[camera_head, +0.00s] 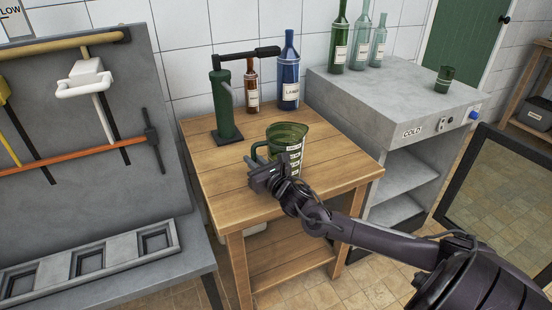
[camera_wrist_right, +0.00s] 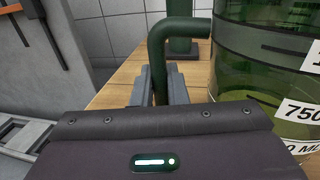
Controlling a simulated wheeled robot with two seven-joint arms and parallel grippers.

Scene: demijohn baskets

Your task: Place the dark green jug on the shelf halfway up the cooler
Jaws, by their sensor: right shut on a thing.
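The dark green jug (camera_head: 291,139) stands upright on the wooden table, see-through, with white measure labels and its handle toward the left. It also shows large at the right of the right wrist view (camera_wrist_right: 262,65). My right gripper (camera_head: 257,163) is shut on the jug's handle (camera_wrist_right: 160,55), which sits between the two fingers. The cooler (camera_head: 355,95) is a grey cabinet marked COLD, right of the table. Its front is open, and the shelf halfway up (camera_head: 402,178) shows bare. My left gripper is not in view.
A green pump (camera_head: 224,110), a brown bottle (camera_head: 252,86) and a blue bottle (camera_head: 288,72) stand behind the jug. Green bottles (camera_head: 338,40) and a green cup (camera_head: 444,79) stand on the cooler. A dark-framed glass door (camera_head: 500,190) stands open at the right.

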